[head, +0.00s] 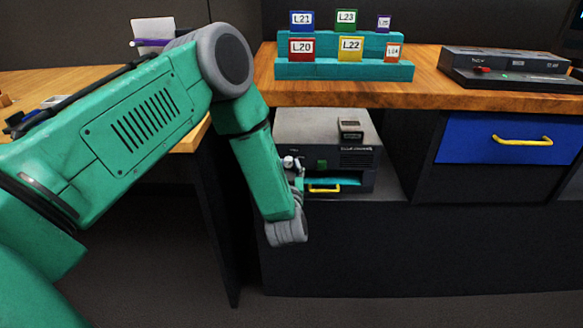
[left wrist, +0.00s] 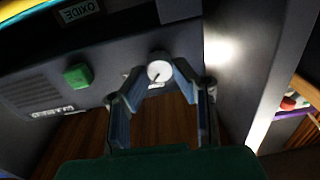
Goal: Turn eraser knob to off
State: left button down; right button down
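The eraser is a grey box (head: 310,125) on the shelf under the wooden counter. It has a green button (head: 322,164) and a slot with a yellow handle (head: 324,188) on its front. In the left wrist view, the round white knob (left wrist: 159,71) with a dark pointer line sits on the dark front panel, with the green button (left wrist: 78,77) to its left. My left gripper (left wrist: 158,76) is open, its fingertips on either side of the knob; contact is unclear. In the head view my left forearm hides part of the eraser's left side. My right gripper is not in view.
Teal racks (head: 345,70) with labelled blocks stand on the counter (head: 430,92) above. A black control box (head: 500,65) is at the right. A blue drawer (head: 480,140) with a yellow handle is right of the shelf. A side wall (left wrist: 240,70) is close to the gripper.

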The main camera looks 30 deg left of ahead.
pick_arm(q)
jog(key=shift+a+f+h, duration=0.2)
jog(key=shift+a+h, duration=0.05)
jog(key=shift+h, duration=0.05)
jog(key=shift+w+d+n, duration=0.15)
jog(key=shift+d+n, duration=0.15)
jog(key=shift+n, duration=0.6)
jog(key=shift+a+n+p, duration=0.2)
jog(key=shift+n+p, duration=0.35)
jog(key=shift+n, duration=0.65)
jog(key=n, duration=0.3)
jog(key=shift+d, duration=0.1)
jog(key=shift+f+n+p, duration=0.1)
jog(key=shift+n+p, duration=0.2)
jog(key=shift+n, duration=0.6)
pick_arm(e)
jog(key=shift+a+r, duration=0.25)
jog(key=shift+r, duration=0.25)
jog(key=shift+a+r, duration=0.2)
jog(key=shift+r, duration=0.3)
pick_arm(q)
jog(key=c, duration=1.3)
grip_release()
jog(key=shift+c, duration=0.2)
